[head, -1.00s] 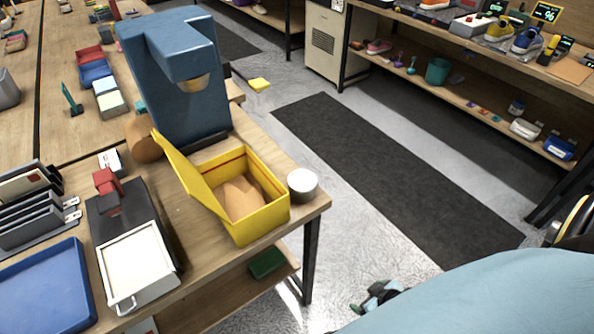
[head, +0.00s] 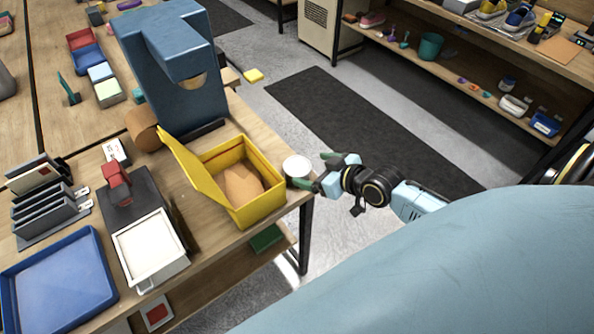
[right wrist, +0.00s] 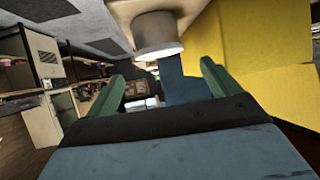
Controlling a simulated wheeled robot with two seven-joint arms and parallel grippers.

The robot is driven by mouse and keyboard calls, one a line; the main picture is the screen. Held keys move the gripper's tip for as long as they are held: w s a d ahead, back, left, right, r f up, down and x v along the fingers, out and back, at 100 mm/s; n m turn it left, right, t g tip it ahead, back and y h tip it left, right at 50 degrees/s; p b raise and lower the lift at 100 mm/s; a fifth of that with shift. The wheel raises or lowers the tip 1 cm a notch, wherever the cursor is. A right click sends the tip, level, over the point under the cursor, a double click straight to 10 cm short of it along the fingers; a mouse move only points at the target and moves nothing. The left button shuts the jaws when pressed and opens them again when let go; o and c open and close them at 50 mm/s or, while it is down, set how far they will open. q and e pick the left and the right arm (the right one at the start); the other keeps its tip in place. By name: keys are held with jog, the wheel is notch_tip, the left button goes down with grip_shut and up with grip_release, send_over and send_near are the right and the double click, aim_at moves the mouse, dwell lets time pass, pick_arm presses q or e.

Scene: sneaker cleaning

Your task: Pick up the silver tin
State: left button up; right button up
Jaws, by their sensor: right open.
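The silver tin (head: 297,168) is a small round can with a pale top. It stands upright at the right edge of the wooden table, just right of the yellow box. My right gripper (head: 316,171) is at the table edge, on the tin's right side, with its green fingers open towards it. In the right wrist view the tin (right wrist: 157,36) shows ahead of the gripper (right wrist: 160,82), roughly in line with the gap between the fingers, which are empty. My left gripper is not in view.
The open yellow box (head: 263,206) stands close to the tin's left, its lid tipped left. A blue machine (head: 185,100) stands behind it. A white tray (head: 150,245) and a blue tray (head: 60,285) lie farther left. Open floor and a dark mat (head: 350,110) are right of the table.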

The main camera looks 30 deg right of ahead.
aim_at(298, 166)
jog(key=x, duration=0.7)
jog(key=shift+w+f+b, duration=0.1)
jog(key=shift+f+b, duration=0.15)
jog(key=shift+b, duration=0.15)
jog(key=c, duration=0.9)
